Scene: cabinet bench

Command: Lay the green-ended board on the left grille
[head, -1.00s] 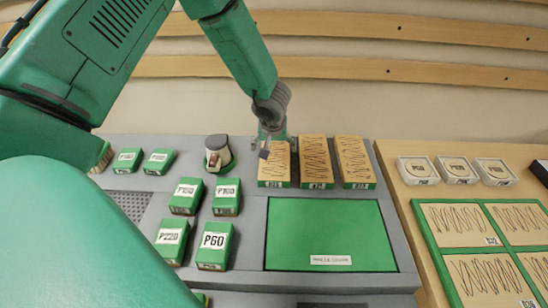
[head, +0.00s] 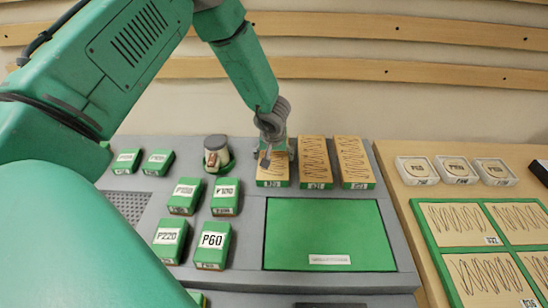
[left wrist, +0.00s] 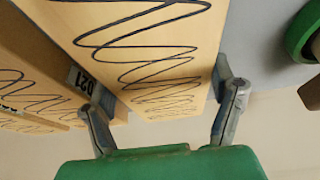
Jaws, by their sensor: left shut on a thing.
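Three boards with scribbled wooden tops and green ends stand side by side at the back of the bench in the head view: a left one (head: 272,177), a middle one (head: 315,160) and a right one (head: 353,160). My left gripper (head: 274,152) is over the far part of the left board and shut on it. In the left wrist view its fingers (left wrist: 163,112) lie on either side of that scribbled board (left wrist: 150,50). The left grille (head: 127,204), a grey perforated panel, is at the bench's left, partly hidden by my arm. My right gripper is not in view.
Green labelled blocks (head: 213,246) stand between the grille and a flat green panel (head: 330,232). A round pot (head: 217,154) stands left of the boards. A neighbouring board (left wrist: 60,65) is close beside the held one.

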